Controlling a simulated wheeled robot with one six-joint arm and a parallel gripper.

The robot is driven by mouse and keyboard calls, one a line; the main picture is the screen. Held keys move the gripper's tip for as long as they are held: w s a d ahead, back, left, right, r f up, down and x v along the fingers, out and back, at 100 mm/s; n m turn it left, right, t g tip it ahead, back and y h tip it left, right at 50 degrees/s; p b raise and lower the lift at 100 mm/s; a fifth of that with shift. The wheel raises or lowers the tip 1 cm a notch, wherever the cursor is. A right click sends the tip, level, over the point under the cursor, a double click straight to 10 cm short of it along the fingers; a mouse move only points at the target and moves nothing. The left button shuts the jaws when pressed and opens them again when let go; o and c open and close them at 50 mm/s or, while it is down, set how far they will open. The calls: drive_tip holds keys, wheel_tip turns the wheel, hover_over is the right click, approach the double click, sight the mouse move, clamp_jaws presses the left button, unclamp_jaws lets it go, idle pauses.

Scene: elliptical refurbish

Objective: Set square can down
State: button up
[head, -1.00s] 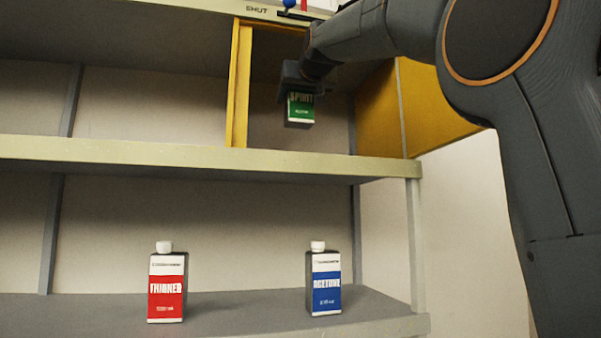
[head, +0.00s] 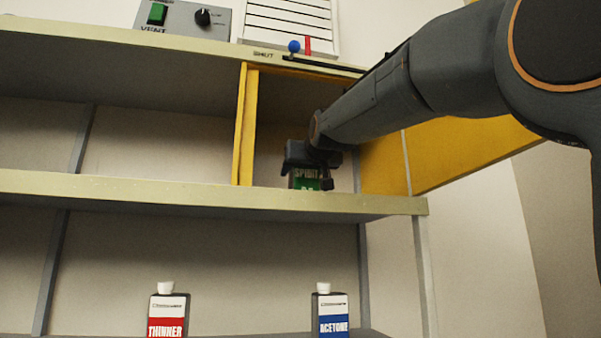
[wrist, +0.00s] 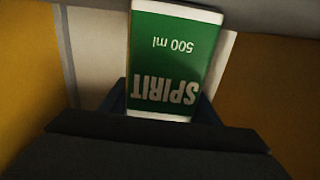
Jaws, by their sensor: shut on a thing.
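The square can is green and white and reads "SPIRIT 500 ml" in the wrist view (wrist: 172,55). In the head view the can (head: 305,180) shows just below my gripper, inside the yellow-framed compartment of the upper shelf. My gripper (head: 308,168) is shut on the can from above. The can's lower part is hidden behind the shelf's front edge in the head view, so I cannot tell whether it touches the shelf board.
A yellow upright (head: 243,125) bounds the compartment on the left and a yellow panel (head: 450,150) stands on the right. The upper shelf edge (head: 120,188) runs in front. Below stand a red-labelled thinner bottle (head: 167,312) and a blue-labelled acetone bottle (head: 332,312).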

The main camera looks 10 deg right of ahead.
drive_tip(key=o, duration=1)
drive_tip(key=shift+f, duration=0.15)
drive_tip(key=o, duration=0.5)
drive_tip(key=shift+c, duration=0.2)
